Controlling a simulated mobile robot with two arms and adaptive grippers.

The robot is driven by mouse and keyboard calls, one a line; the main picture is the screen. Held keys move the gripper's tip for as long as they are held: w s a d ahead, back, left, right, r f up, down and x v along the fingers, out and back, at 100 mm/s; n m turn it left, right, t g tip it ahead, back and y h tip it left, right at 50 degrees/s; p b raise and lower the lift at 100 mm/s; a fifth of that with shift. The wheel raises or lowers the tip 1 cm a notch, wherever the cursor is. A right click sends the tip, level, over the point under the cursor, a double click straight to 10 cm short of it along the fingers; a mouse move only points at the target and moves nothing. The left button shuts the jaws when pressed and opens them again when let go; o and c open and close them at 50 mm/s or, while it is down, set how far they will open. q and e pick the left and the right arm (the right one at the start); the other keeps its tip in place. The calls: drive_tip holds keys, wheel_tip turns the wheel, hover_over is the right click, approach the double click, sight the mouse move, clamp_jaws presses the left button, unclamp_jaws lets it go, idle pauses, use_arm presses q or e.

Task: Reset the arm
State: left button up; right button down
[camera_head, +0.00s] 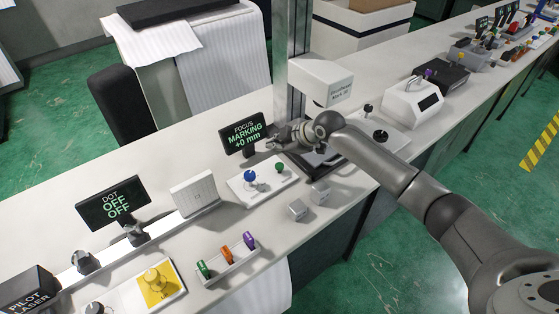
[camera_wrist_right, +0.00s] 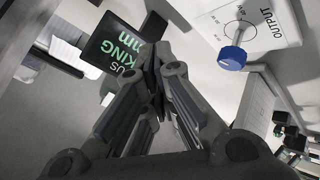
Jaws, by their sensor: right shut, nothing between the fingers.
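My right arm (camera_head: 375,155) reaches in from the lower right over the bench. Its gripper (camera_head: 273,143) is shut and empty, beside the black "FOCUS MARKING +0 mm" display (camera_head: 243,133). In the right wrist view the two fingers of the gripper (camera_wrist_right: 154,60) meet, with nothing between them. The display (camera_wrist_right: 118,48) shows behind the fingertips there. A white panel (camera_head: 262,185) with a blue knob (camera_head: 250,176) and a green knob (camera_head: 279,168) lies in front of the gripper. The blue knob (camera_wrist_right: 231,58) is right of the fingers in the wrist view, apart from them. My left gripper is not in view.
A white marking head on a column (camera_head: 322,82) stands just behind the gripper. Two small grey cubes (camera_head: 298,209) (camera_head: 319,193) lie near the bench's front edge. A "DOT OFF OFF" display (camera_head: 112,203) and a tray of coloured pieces (camera_head: 228,262) are left. Other devices (camera_head: 412,100) line the bench to the right.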

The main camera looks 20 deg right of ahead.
drive_tip(key=shift+a+f, duration=0.1)
idle(0.7)
